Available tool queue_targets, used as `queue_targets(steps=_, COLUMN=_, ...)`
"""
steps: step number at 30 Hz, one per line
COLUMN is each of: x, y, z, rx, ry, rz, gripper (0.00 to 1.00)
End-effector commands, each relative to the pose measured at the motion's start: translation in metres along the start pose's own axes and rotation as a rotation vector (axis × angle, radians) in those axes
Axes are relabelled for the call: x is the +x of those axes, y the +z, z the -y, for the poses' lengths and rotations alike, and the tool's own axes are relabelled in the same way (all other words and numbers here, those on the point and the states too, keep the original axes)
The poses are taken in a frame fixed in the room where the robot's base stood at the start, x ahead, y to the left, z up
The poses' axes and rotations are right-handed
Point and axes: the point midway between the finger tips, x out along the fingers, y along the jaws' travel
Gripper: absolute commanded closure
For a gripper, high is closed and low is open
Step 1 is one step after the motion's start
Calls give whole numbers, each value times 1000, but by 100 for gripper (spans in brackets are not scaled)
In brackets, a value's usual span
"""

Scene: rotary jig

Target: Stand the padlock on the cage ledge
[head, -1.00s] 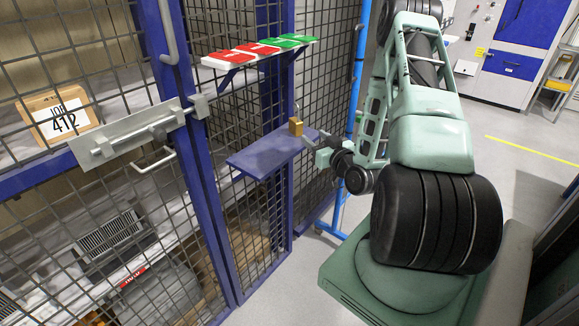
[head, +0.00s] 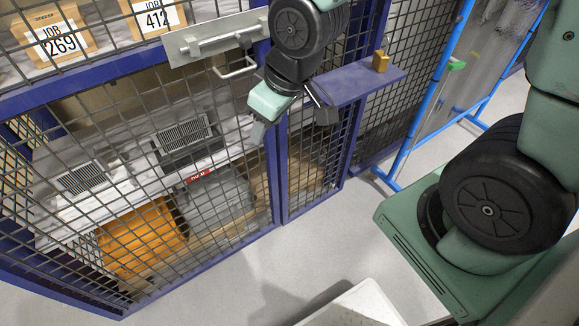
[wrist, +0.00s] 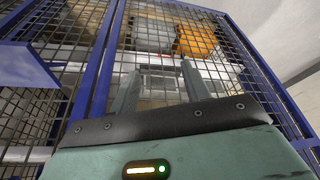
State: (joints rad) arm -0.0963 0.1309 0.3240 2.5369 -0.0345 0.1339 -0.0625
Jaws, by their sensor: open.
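The brass padlock (head: 380,62) stands upright on the right end of the blue cage ledge (head: 340,86) in the head view. Nothing is holding it. My gripper (head: 291,124) is to the left of the padlock, in front of the cage near the blue post, apart from the padlock. Its two fingers are spread and empty. In the wrist view my gripper (wrist: 160,88) points at the mesh with nothing between the fingers. A blue surface that looks like the ledge (wrist: 22,65) shows at the left there. The padlock is not in the wrist view.
A sliding bolt on a grey plate (head: 215,40) with a handle sits on the cage door, close to my wrist. Behind the mesh are job-numbered boxes (head: 55,40), grey equipment and an orange item (head: 140,240). A blue tube frame (head: 430,100) stands at right.

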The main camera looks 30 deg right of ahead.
Motion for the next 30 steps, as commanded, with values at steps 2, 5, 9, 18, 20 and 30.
queue_targets(steps=2, x=-24, y=21, z=42, rx=-59, ry=-27, rz=90, gripper=53)
queue_targets(steps=5, x=-48, y=50, z=76, rx=-103, ry=-49, rz=197, gripper=53)
queue_targets(steps=9, x=-70, y=78, z=100, rx=-142, ry=-64, rz=290, gripper=53)
queue_targets(steps=18, x=-76, y=86, z=105, rx=-151, ry=-66, rz=321, gripper=53)
queue_targets(steps=20, x=-76, y=86, z=105, rx=-151, ry=-66, rz=321, gripper=53)
queue_targets(steps=30, x=-82, y=83, z=105, rx=-152, ry=-66, rz=320, gripper=53)
